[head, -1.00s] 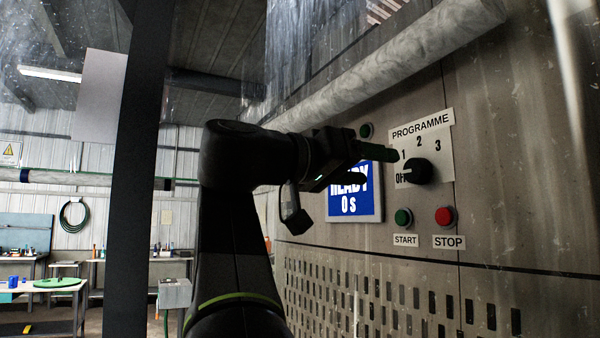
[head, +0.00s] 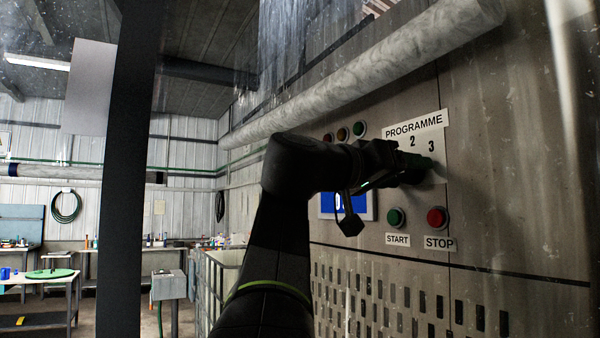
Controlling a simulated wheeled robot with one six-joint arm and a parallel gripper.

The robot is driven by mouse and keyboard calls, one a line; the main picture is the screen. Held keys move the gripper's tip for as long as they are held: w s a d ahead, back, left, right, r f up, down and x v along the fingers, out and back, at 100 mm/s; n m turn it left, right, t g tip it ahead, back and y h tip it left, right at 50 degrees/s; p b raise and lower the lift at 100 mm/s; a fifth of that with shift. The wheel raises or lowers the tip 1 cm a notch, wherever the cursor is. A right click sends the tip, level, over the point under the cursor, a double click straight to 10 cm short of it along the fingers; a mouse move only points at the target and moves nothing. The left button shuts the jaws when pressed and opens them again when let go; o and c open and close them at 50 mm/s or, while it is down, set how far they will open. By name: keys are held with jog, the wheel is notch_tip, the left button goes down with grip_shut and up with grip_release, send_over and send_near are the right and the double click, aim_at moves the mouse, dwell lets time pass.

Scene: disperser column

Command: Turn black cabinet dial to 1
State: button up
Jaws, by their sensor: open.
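The black dial (head: 414,176) sits on the white PROGRAMME plate (head: 438,122) on the cabinet front. It is mostly hidden behind my gripper (head: 418,168), so its pointing direction cannot be made out. My gripper is open, with its fingers at the dial, one seen along its upper side. Whether the fingers touch it cannot be told. The marks 2 and 3 show above the dial; the marks 1 and OFF are hidden by my gripper.
The green START button (head: 395,218) and red STOP button (head: 437,217) are just below the dial. A blue display (head: 357,206) is partly covered by my arm. Several indicator lamps (head: 343,134) are above it, and a thick pale pipe (head: 370,72) crosses higher up.

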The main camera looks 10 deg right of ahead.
jog(key=shift+c, duration=0.4)
jog(key=c, duration=0.9)
jog(key=shift+f+m+b, duration=0.15)
jog(key=shift+m+b, duration=0.25)
jog(key=shift+b, duration=0.55)
jog(key=m+b, duration=0.2)
jog(key=shift+f+m, duration=0.1)
jog(key=shift+m, duration=0.2)
jog(key=m+b, duration=0.3)
jog(key=shift+w, duration=0.1)
jog(key=shift+r+m+b, duration=0.25)
jog(key=shift+m+b, duration=0.4)
jog(key=shift+m, duration=0.55)
